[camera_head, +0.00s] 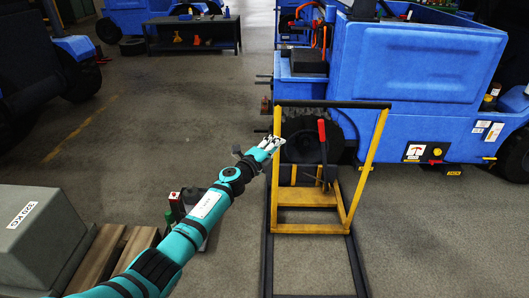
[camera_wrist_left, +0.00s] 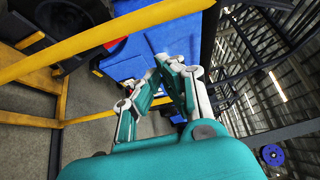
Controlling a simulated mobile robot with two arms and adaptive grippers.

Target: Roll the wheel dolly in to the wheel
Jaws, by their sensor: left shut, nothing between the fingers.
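The wheel dolly (camera_head: 308,229) stands on the floor in front of the blue vehicle. It has a yellow upright frame with a dark top bar (camera_head: 331,104), dark floor rails and a red-handled lever (camera_head: 322,138). The vehicle's dark wheel (camera_head: 337,139) is behind the frame and partly hidden by it. My left gripper (camera_head: 271,144) is at the left yellow post, shut and empty; whether it touches the post I cannot tell. In the left wrist view the shut fingers (camera_wrist_left: 172,62) show below a yellow bar (camera_wrist_left: 110,35) of the dolly. My right gripper is not in view.
The blue vehicle (camera_head: 420,60) fills the back right. A dark bench (camera_head: 193,35) is far back.

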